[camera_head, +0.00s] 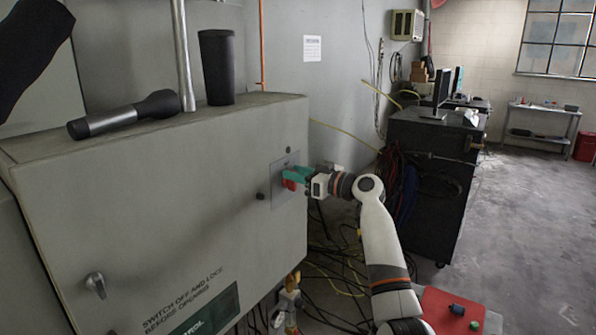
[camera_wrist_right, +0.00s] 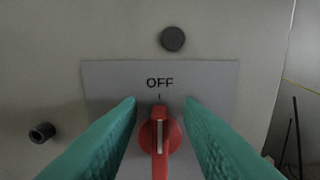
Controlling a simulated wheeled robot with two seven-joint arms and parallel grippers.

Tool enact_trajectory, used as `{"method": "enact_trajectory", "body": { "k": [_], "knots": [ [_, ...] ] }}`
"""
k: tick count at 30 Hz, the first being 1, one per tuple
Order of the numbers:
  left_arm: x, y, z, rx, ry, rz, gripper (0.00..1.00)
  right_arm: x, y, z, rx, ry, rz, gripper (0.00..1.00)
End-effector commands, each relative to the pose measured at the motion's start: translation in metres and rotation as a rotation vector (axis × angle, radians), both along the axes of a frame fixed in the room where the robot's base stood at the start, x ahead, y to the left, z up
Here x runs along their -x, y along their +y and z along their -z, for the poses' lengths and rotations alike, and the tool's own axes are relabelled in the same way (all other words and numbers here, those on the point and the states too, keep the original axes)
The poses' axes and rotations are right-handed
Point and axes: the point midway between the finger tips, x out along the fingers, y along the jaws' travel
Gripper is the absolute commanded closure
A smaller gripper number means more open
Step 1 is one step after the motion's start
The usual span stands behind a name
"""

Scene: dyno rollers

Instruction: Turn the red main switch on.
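The red main switch (camera_wrist_right: 159,137) is a rotary knob on a grey plate (camera_wrist_right: 213,79) on the cabinet front. In the right wrist view its light pointer line stands upright, toward the mark under the word OFF. My right gripper (camera_wrist_right: 160,103) has its two teal fingers apart, one on each side of the knob, with gaps visible. In the head view the right gripper (camera_head: 288,178) is at the plate and the red switch (camera_head: 290,184) shows just below its fingers, partly hidden. My left gripper is not in view; a dark shape at the upper left may be my left arm.
The grey cabinet (camera_head: 190,190) carries a flashlight (camera_head: 124,113) and a dark cup (camera_head: 217,67) on top. A round black button (camera_wrist_right: 172,39) sits above the plate and a black knob (camera_wrist_right: 42,132) left of it. Cables hang at right, near a dark workstation (camera_head: 425,185).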

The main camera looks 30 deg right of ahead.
Motion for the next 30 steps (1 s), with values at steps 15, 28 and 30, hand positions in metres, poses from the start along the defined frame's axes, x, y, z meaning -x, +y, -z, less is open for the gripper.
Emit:
{"method": "enact_trajectory", "body": {
  "k": [15, 28, 30],
  "knots": [
    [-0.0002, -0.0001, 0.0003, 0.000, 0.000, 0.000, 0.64, 0.0001, 0.0000, 0.0004, 0.000, 0.000, 0.000, 1.00],
    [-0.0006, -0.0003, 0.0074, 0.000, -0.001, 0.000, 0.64, -0.0011, -0.0034, 0.0019, -0.103, 0.043, 0.000, 1.00],
    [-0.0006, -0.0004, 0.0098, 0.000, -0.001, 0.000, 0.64, -0.0015, -0.0048, 0.0023, -0.149, 0.062, 0.001, 1.00]
  ]
}}
